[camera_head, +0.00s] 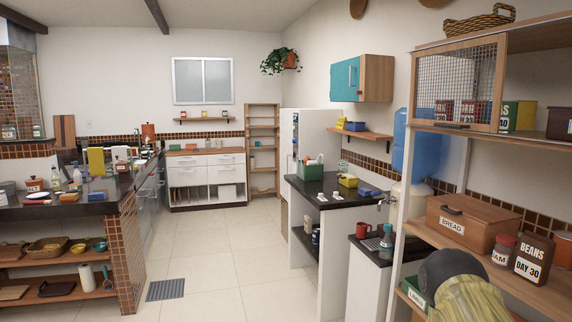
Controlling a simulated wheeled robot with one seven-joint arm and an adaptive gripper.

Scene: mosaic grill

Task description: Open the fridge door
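A tall white unit that looks like the fridge (318,128) stands against the right wall, beyond the black-topped counter. I see it at a steep angle, with its narrow front facing left and small coloured marks on that front. The counter and the things on it hide part of its lower body. I cannot make out the handle or whether the door is fully shut. My gripper is not in view.
The tiled floor (215,255) is clear through the middle, with a dark floor grate (166,290). A black-topped island (80,210) stands left and a black counter (340,200) right. A shelf rack (400,240) and a dark rounded object (450,266) are close at right.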

